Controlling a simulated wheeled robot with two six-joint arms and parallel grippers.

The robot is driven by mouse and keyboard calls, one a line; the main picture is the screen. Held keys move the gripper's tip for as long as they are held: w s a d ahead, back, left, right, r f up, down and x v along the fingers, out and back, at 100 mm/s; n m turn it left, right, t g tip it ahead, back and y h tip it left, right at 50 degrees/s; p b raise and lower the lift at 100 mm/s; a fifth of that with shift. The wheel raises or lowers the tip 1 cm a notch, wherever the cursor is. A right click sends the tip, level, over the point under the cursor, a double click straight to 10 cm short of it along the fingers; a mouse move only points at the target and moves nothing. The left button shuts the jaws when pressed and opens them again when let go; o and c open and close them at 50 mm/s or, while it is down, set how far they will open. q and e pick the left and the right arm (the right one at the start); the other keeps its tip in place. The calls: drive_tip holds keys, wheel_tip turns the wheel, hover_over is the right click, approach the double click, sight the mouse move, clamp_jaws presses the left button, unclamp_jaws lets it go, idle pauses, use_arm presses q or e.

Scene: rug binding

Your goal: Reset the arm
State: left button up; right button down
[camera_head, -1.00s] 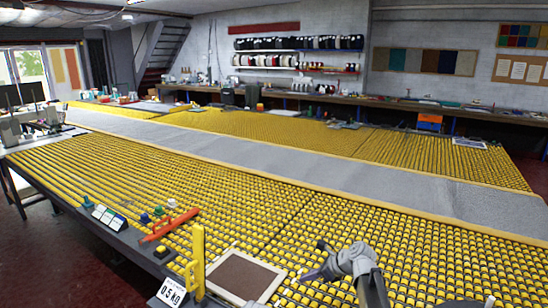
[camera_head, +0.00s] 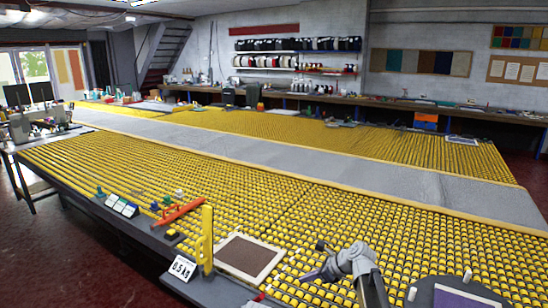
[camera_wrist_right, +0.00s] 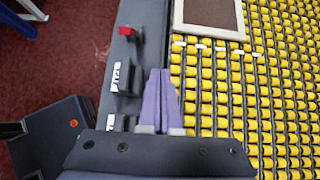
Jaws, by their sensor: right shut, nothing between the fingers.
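My right gripper (camera_head: 310,275) shows in the lower middle of the head view, above the yellow roller table (camera_head: 130,165). Its purple fingers point left. In the right wrist view, the gripper (camera_wrist_right: 161,80) has its two purple fingers together with nothing between them. They hang over the table's dark edge and first rollers, below a framed brown panel (camera_wrist_right: 212,12). That panel (camera_head: 248,257) also lies on the table left of the gripper in the head view. My left gripper is not in view.
A yellow upright (camera_head: 206,240), an orange bar (camera_head: 180,215) and a "0.5 kg" sign (camera_head: 183,268) stand along the near edge. A dark rounded plate (camera_head: 430,292) with white pegs is at the lower right. A grey strip (camera_head: 300,160) runs along the rollers.

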drive_tip(key=s+a+f+n+g+h+b, duration=0.1)
drive_tip(key=s+f+n+h+b, duration=0.1)
drive_tip(key=s+n, duration=0.7)
drive_tip(key=s+a+f+n+g+h+b, duration=0.1)
drive_tip(key=s+f+n+h, duration=0.3)
drive_tip(key=s+n, duration=0.5)
drive_tip(key=s+a+f+n+g+h+b, duration=0.2)
drive_tip(key=s+f+n, duration=0.4)
drive_tip(key=s+n, duration=0.3)
drive_tip(key=shift+s+a+n+g+h+b, duration=0.15)
drive_tip(key=shift+a+n+g+h+b, duration=0.2)
drive_tip(key=shift+h, duration=0.25)
drive_tip(key=shift+f, duration=0.1)
